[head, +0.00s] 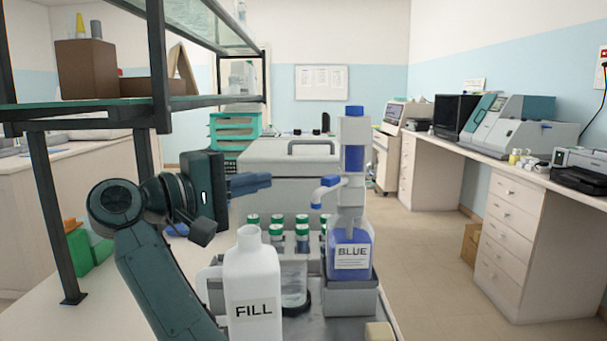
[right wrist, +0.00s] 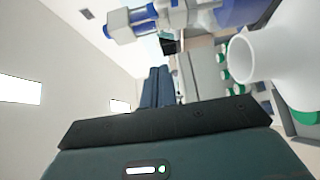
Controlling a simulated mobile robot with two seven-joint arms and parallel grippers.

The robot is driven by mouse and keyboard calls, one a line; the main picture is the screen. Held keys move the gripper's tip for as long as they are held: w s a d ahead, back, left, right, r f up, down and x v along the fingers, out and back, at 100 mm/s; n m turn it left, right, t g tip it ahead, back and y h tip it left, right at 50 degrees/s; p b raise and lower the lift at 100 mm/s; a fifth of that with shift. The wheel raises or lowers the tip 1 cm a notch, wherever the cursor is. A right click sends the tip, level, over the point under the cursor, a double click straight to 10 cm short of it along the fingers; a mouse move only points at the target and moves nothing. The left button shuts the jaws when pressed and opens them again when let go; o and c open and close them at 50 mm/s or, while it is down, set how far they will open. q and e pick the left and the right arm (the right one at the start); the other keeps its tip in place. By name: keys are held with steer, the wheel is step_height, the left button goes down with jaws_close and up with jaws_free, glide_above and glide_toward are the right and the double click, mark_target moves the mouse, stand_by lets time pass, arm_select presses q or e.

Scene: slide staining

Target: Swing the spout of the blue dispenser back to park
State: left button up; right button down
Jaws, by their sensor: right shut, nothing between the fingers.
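The blue dispenser (head: 350,250) is a bottle labelled BLUE with blue liquid and a white and blue pump top. Its spout (head: 328,189) points left in the head view, with a blue tip hanging down over the green-capped bottles. My right gripper (head: 267,181) is shut and empty, its blue fingers pointing right toward the spout. A gap shows between fingertips and spout in the head view. In the right wrist view the shut fingers (right wrist: 158,86) show below white and blue dispenser parts (right wrist: 170,16). My left gripper is not in view.
A white bottle labelled FILL (head: 253,285) stands in front of the dispenser, close to my right arm; it also shows in the right wrist view (right wrist: 285,62). Several green-capped bottles (head: 276,232) stand behind it. A dark shelf post (head: 158,65) rises at the left.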

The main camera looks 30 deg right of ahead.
mark_target(332, 188)
arm_select(q)
steer(key=p, duration=0.2)
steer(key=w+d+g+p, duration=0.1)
steer(key=p, duration=0.1)
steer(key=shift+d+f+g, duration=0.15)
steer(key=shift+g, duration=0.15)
arm_select(e)
steer(key=s+d, duration=0.2)
steer(key=d, duration=0.5)
steer(key=shift+s+d, duration=0.25)
steer(key=shift+s, duration=0.15)
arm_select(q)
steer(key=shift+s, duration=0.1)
